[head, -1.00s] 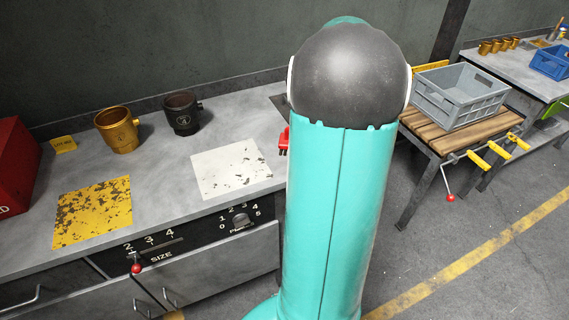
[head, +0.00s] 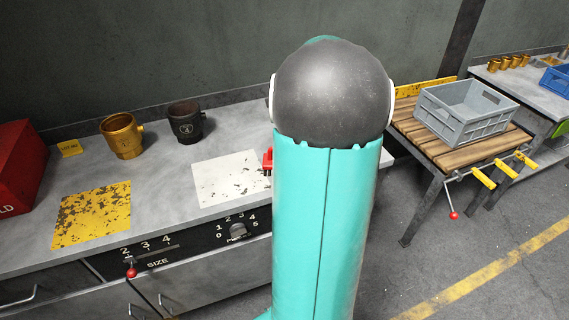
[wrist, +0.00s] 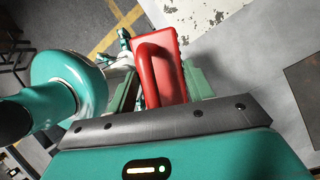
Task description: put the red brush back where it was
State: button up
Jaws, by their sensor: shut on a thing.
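The red brush (wrist: 170,55) shows in the wrist view as a red block with a looped handle. My gripper (wrist: 163,88) is shut on it, with green fingers on both sides of the handle. In the head view only a small red part of the brush (head: 267,161) shows, at the left edge of my arm and by the right edge of the white worn patch (head: 225,180). My arm hides the rest of the brush and my gripper there. I cannot tell whether the brush touches the bench.
The grey bench (head: 160,172) holds a brass mug (head: 122,137), a dark mug (head: 185,123), a yellow worn patch (head: 92,215) and a red box (head: 22,165). A grey crate (head: 465,115) stands on a wooden-topped table to the right. Bare bench lies between the patches.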

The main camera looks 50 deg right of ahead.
jog(key=w+d+f, duration=0.1)
jog(key=d+f, duration=0.1)
jog(key=w+d+f, duration=0.3)
jog(key=d+f, duration=0.1)
jog(key=shift+w+d+f, duration=0.15)
jog(key=shift+w+f, duration=0.2)
jog(key=shift+w+d+f, duration=0.2)
jog(key=shift+d+f, duration=0.05)
jog(key=shift+f, duration=1.65)
jog(key=o, duration=0.9)
jog(key=shift+f, duration=0.15)
jog(key=shift+o, duration=0.3)
